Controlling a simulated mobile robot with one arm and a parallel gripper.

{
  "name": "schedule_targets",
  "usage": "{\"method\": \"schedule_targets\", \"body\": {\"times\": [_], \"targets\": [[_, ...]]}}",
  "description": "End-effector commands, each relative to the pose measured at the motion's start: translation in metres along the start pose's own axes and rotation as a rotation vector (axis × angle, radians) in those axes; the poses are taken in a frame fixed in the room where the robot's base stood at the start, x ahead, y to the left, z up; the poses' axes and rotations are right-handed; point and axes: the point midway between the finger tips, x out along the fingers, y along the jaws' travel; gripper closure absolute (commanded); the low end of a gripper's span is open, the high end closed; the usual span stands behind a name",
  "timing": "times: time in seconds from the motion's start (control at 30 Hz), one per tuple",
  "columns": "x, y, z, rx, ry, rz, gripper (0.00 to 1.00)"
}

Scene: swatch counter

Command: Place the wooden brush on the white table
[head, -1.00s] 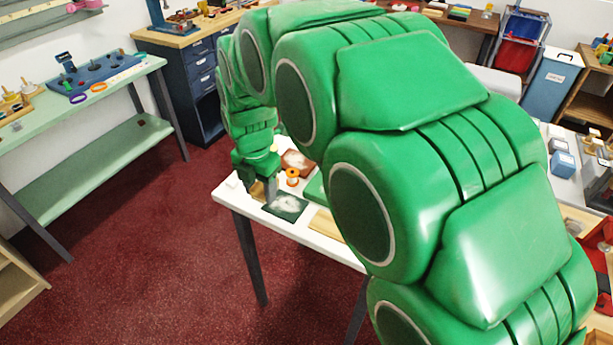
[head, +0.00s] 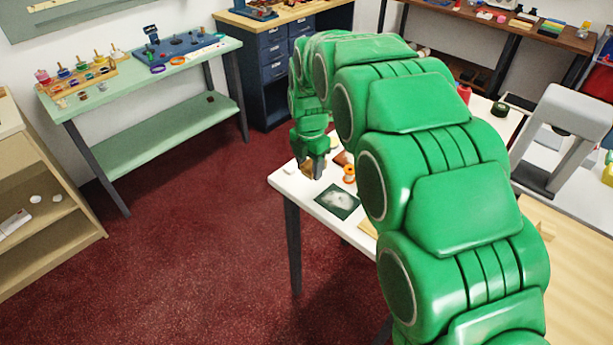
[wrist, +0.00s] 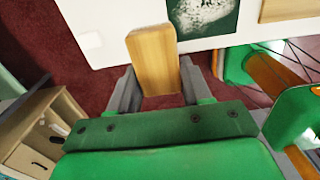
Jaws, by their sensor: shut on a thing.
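The wooden brush (wrist: 153,58) shows in the wrist view as a plain light-brown block between my gripper's fingers. My gripper (wrist: 155,92) is shut on it. In the head view my gripper (head: 312,172) is at the near left corner of the white table (head: 308,191), and only a small brown bit of the brush (head: 306,168) shows. In the wrist view the brush's far end overlaps the edge of the white table (wrist: 115,38), while its near end is over the red floor. I cannot tell whether it touches the table.
On the white table are a dark green swatch with a pale patch (head: 337,201), an orange spool (head: 349,173) and a small white block (wrist: 90,41). My arm hides much of the table. A green bench (head: 150,97) stands left, with open red floor between.

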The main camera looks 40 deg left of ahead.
Motion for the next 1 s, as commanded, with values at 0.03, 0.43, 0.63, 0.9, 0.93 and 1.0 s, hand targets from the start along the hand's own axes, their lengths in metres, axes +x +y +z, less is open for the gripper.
{"method": "schedule_targets", "body": {"times": [0.03, 0.43, 0.63, 0.9, 0.93, 1.0], "targets": [[0.007, 0.004, 0.002, 0.000, 0.001, -0.002, 0.82], [0.043, 0.029, 0.021, 0.000, 0.001, 0.001, 0.82], [0.050, 0.033, 0.024, 0.000, 0.001, 0.000, 0.82], [0.070, 0.037, 0.026, -0.001, 0.002, -0.003, 0.82], [0.074, 0.037, 0.026, -0.001, 0.002, -0.002, 0.82], [0.082, 0.037, 0.026, 0.000, 0.002, -0.002, 0.82]]}}
